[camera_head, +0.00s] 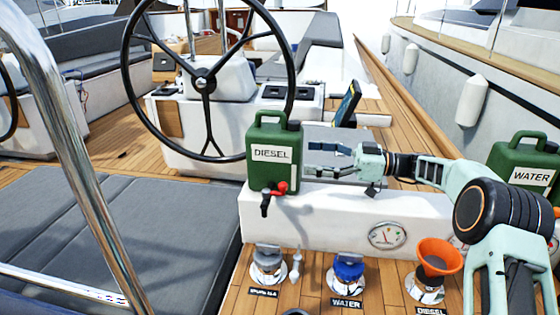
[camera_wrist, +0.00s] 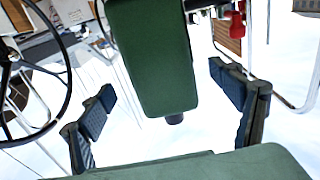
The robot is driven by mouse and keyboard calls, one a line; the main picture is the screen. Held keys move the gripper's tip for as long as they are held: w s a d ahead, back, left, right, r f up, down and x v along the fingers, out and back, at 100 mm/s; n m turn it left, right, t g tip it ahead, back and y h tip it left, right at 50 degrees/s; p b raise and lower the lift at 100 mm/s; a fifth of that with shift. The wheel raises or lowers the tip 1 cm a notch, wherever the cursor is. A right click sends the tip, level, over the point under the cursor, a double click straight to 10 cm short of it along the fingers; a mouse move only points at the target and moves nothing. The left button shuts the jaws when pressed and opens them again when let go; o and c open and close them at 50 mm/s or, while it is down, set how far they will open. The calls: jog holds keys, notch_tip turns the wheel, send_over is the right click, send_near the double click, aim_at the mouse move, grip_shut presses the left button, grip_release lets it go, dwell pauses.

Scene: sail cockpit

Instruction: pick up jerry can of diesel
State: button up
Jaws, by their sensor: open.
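The jerry can of diesel (camera_head: 273,170) is dark green with a white DIESEL label, a top handle and a red and black tap low on its front. It stands upright on a white ledge. My gripper (camera_head: 312,159) is open just right of the can's side, fingers pointing left at it. In the wrist view the can's narrow green side (camera_wrist: 150,60) shows at upper centre, with its red tap beside it. The open fingers of my gripper (camera_wrist: 168,100) flank its lower end in the picture. I see no grip on it.
A similar green WATER can (camera_head: 525,165) stands at the right. Deck fittings labelled WATER (camera_head: 346,275) and DIESEL, the latter with an orange funnel (camera_head: 434,256), lie in front. A steering wheel (camera_head: 205,80) stands behind. A steel rail (camera_head: 80,150) crosses the left. An unclear green surface (camera_wrist: 220,165) fills the wrist view's bottom.

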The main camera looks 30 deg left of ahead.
aim_at(275, 155)
jog(key=x, duration=1)
jog(key=shift+f, duration=0.1)
jog(key=c, duration=1.9)
jog(key=shift+r, duration=0.25)
jog(key=shift+c, duration=1.4)
